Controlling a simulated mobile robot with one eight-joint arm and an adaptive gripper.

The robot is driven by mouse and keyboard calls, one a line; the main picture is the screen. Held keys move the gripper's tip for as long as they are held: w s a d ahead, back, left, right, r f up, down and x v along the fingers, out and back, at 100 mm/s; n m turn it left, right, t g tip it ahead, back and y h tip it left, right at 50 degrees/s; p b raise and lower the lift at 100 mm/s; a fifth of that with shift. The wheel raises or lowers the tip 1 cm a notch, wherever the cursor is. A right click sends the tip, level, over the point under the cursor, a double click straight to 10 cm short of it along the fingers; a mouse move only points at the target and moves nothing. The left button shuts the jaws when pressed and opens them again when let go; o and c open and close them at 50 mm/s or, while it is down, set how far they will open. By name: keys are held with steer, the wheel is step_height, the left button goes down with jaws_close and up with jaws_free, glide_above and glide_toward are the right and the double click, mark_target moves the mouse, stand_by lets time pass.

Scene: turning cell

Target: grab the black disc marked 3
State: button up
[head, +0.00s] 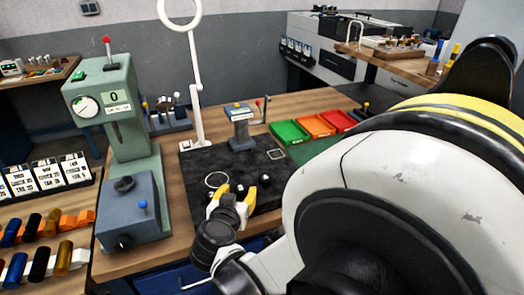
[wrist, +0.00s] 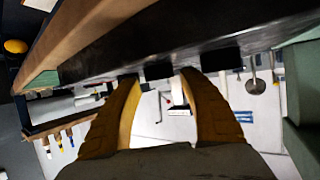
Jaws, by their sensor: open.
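The marks are too small to read, so I cannot tell which is the 3. My gripper is empty.
A green gauge stand (head: 120,130) and a blue-grey box (head: 133,208) are left of the mat. A grey pedestal (head: 241,130) and the magnifier lamp's post (head: 197,110) stand behind. Green (head: 289,133), orange and red trays are at the back right.

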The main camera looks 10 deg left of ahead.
steer(key=x, duration=0.2)
steer(key=shift+w+f, duration=0.2)
steer(key=shift+w, duration=0.05)
steer(key=shift+s+r, duration=0.1)
jaws_close()
